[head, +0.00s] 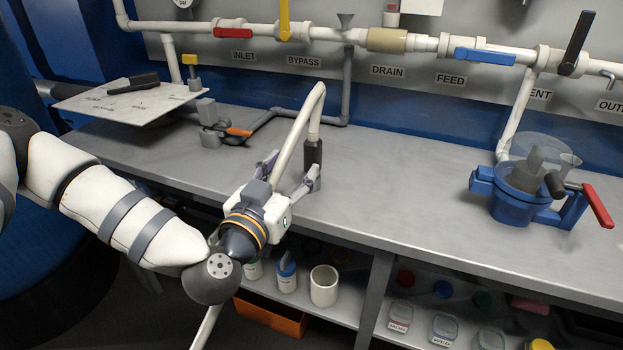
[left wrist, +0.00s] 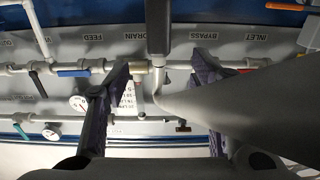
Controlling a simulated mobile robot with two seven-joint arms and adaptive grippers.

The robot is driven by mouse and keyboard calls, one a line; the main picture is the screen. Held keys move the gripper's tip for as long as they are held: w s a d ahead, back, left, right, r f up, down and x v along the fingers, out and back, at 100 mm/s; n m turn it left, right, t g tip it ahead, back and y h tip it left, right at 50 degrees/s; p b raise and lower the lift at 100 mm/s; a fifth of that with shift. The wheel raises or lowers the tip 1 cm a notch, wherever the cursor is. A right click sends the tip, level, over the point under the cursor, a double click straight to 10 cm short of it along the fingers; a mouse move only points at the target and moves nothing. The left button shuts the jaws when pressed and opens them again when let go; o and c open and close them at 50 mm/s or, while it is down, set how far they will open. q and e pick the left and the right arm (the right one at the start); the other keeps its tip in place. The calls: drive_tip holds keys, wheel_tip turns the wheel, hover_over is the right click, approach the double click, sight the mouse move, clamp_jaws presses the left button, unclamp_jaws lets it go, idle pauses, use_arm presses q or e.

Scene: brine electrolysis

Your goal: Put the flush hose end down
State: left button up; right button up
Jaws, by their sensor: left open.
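The flush hose (head: 295,125) is a cream tube that arches up above my left gripper and bends down to a dark grey end (head: 313,152). The hose end is roughly upright over the bench top, and its foot is partly hidden by a finger. My left gripper (head: 290,172) is open at the bench's front part, its fingers beside the hose end. In the left wrist view the dark end (left wrist: 157,32) shows between the spread fingers (left wrist: 160,95), with the pale hose (left wrist: 235,100) close to the camera. My right gripper is not in view.
A blue clamp-like stand (head: 515,205) with a clear vessel and red handle is at the bench's right. A tilted panel (head: 130,100) and an orange-handled tool (head: 238,132) are at the left. Valved pipes run along the back wall. The middle bench (head: 400,190) is clear.

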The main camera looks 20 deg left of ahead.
sight(310, 153)
use_arm(q)
drive_tip(key=w, duration=0.6)
drive_tip(key=w+f+b, duration=0.1)
drive_tip(key=w, duration=0.2)
drive_tip(key=shift+w+d, duration=0.1)
drive_tip(key=shift+d, duration=0.1)
drive_tip(key=shift+w+r, duration=0.15)
drive_tip(key=shift+w, duration=0.25)
drive_tip(key=shift+r, duration=0.1)
clamp_jaws()
